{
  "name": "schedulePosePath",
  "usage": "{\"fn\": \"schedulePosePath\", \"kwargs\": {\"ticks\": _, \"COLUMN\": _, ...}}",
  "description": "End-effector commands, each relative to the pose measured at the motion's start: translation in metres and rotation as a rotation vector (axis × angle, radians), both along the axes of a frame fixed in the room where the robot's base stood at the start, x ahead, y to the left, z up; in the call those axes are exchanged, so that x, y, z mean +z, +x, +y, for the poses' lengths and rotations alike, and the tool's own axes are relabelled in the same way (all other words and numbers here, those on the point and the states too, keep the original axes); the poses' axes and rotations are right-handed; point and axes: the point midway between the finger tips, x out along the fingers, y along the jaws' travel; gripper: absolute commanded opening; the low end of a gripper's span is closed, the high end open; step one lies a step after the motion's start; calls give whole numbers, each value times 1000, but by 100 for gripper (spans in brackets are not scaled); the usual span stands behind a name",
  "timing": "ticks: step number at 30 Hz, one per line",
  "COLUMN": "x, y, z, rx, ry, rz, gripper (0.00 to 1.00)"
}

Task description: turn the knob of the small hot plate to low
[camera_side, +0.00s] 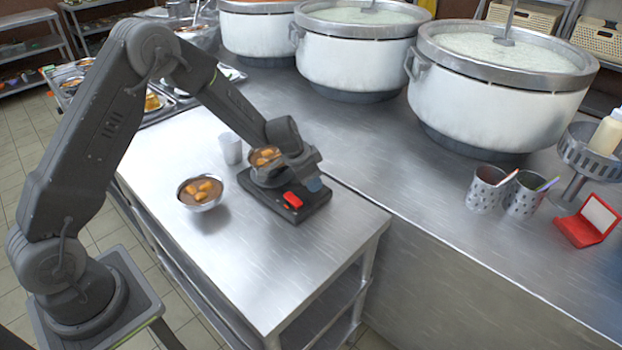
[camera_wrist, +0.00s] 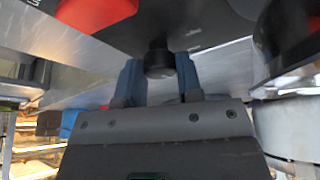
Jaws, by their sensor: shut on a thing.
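The small hot plate (camera_side: 302,208) is a black unit on the low steel table, with a red part (camera_side: 292,200) on its front. A bowl of brown food with orange chunks (camera_side: 264,156) sits on its heating plate. In the wrist view the black round knob (camera_wrist: 159,56) shows between the two blue-grey fingers of my gripper (camera_wrist: 159,80). The gripper is shut on the knob. The red part (camera_wrist: 95,12) shows at the upper left there. In the side view my gripper (camera_side: 314,185) is at the hot plate's right front and hides the knob. I cannot read the knob's setting.
A second bowl (camera_side: 201,192) and a pale cup (camera_side: 231,148) stand left of the hot plate. Big white stockpots (camera_side: 490,100) line the back counter. Perforated holders (camera_side: 486,190) and a red open box (camera_side: 588,222) are at right. The table's front is clear.

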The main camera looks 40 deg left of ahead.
Motion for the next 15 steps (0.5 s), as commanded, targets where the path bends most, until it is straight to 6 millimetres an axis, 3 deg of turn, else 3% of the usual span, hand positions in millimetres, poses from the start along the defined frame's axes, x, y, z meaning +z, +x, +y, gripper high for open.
{"fn": "schedulePosePath", "kwargs": {"ticks": 9, "x": -1, "y": 0, "z": 1, "rx": 0, "ry": 1, "rz": 1, "gripper": 10}}
{"fn": "schedulePosePath", "kwargs": {"ticks": 10, "x": -1, "y": 0, "z": 1, "rx": 0, "ry": 1, "rz": 1, "gripper": 36}}
{"fn": "schedulePosePath", "kwargs": {"ticks": 15, "x": 0, "y": 0, "z": 1, "rx": 0, "ry": 1, "rz": 1, "gripper": 52}}
